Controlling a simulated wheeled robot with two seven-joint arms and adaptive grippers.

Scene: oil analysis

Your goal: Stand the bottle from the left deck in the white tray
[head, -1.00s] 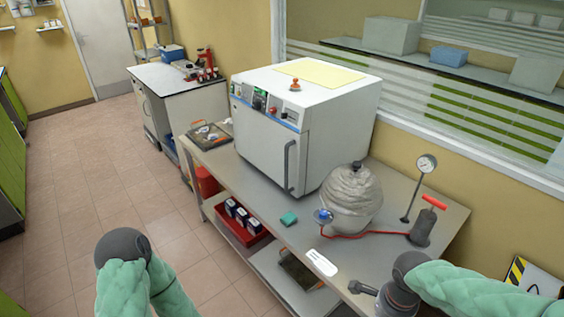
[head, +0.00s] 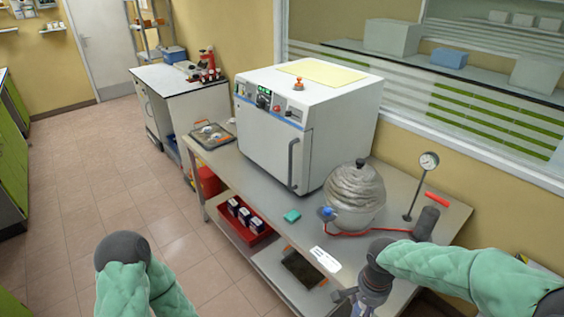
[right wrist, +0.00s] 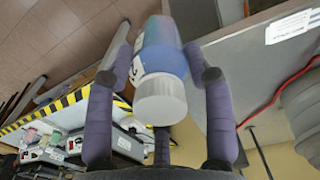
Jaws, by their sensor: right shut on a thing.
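A bottle (right wrist: 163,48) with a blue body, a white label and a white cap sits between the dark fingers of my right gripper (right wrist: 158,66) in the right wrist view. The gripper is shut on it, with the cap towards the camera. In the head view my right gripper (head: 347,296) is low, by the front edge of the steel table (head: 300,236); the bottle is hard to make out there. My left arm shows at the lower left, but its gripper is out of view. I cannot make out a white tray.
A white oven (head: 300,130) and a silver round vessel (head: 354,195) with a red hose stand on the table. A red tray (head: 262,238) with dark bottles is on the lower shelf. The floor at left is clear.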

